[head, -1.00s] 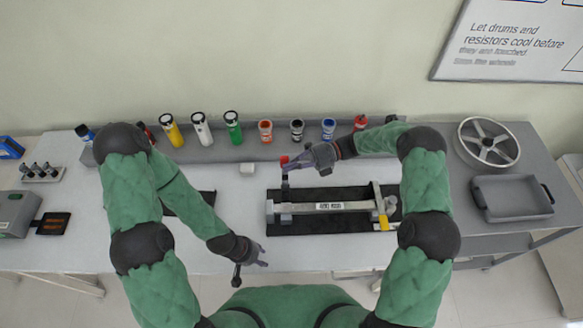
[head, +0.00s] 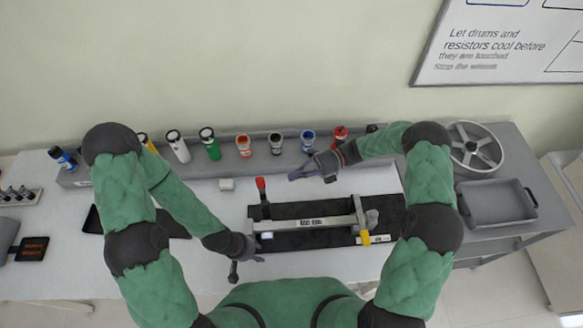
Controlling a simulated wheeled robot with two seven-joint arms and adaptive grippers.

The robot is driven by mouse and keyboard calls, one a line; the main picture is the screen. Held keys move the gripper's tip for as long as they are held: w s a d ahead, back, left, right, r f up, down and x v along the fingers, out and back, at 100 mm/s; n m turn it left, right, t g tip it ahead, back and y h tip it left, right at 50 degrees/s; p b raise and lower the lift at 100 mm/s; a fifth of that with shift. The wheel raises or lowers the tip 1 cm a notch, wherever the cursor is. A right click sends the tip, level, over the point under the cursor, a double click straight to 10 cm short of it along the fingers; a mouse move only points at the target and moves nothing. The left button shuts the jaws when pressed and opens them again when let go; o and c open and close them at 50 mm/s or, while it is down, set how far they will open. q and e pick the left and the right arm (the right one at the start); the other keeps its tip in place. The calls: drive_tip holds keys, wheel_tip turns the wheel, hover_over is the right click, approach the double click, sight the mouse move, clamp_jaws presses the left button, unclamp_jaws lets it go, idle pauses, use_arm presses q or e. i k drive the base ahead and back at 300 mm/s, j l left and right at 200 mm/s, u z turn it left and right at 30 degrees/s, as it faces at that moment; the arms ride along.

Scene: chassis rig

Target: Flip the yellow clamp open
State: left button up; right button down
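The yellow clamp (head: 365,238) is at the right end of the rig, at the front edge of the black mat (head: 295,240). Its yellow handle lies low and points toward me. A red-handled clamp (head: 261,187) stands upright at the rig's left end. A light bar (head: 290,224) with a "600 mm" label lies between the two. My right gripper (head: 294,175) is above the table behind the bar, apart from both clamps; its finger opening is too small to tell. My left gripper (head: 245,258) is low at the table's front, left of the mat; its fingers are unclear.
Several coloured bottles (head: 210,144) stand along the back ledge. A small white block (head: 226,184) lies behind the rig. A grey tray (head: 497,203) and a spoked wheel (head: 473,147) are at the right. A dark display (head: 30,248) is at the left.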

sight(363, 233)
drive_tip(key=k, duration=0.95)
